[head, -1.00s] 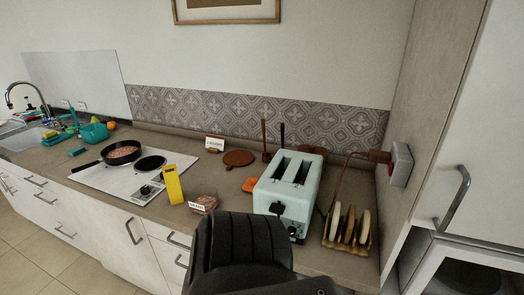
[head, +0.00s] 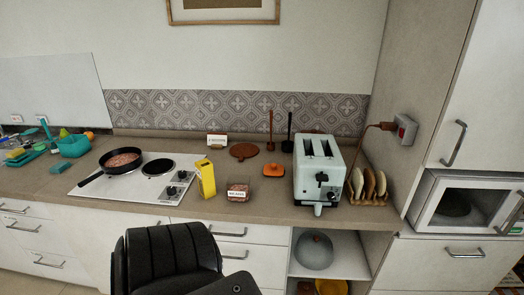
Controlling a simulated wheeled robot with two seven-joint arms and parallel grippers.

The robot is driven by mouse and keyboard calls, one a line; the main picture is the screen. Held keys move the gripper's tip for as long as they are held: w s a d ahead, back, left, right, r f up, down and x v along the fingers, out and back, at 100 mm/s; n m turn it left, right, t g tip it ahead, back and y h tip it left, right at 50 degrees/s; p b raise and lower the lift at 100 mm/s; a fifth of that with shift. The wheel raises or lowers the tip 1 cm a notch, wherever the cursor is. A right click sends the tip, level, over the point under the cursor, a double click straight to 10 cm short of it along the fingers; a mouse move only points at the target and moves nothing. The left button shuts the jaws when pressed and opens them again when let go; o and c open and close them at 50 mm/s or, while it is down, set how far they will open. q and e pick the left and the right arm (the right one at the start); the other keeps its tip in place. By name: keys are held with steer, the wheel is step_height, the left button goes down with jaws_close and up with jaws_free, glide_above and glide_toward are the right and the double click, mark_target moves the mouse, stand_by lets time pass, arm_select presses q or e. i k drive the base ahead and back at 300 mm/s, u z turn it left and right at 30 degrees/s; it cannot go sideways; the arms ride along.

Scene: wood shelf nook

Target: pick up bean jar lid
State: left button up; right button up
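A small glass jar with a white label and brown beans (head: 238,190) stands near the front of the counter, right of the yellow box. An orange lid-like piece with a small knob (head: 273,170) lies on the counter between the jar and the toaster. It looks like a lid, but I cannot tell for sure that it belongs to the bean jar. The jar's top is too small to make out clearly. Neither of my grippers shows in the head view.
A pale toaster (head: 320,172) stands right of the orange piece, with a toast rack (head: 368,186) beside it. A yellow box (head: 206,178) and cooktop (head: 105,187) are left.

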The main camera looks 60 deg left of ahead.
mark_target(273, 169)
steer(key=u, duration=1.3)
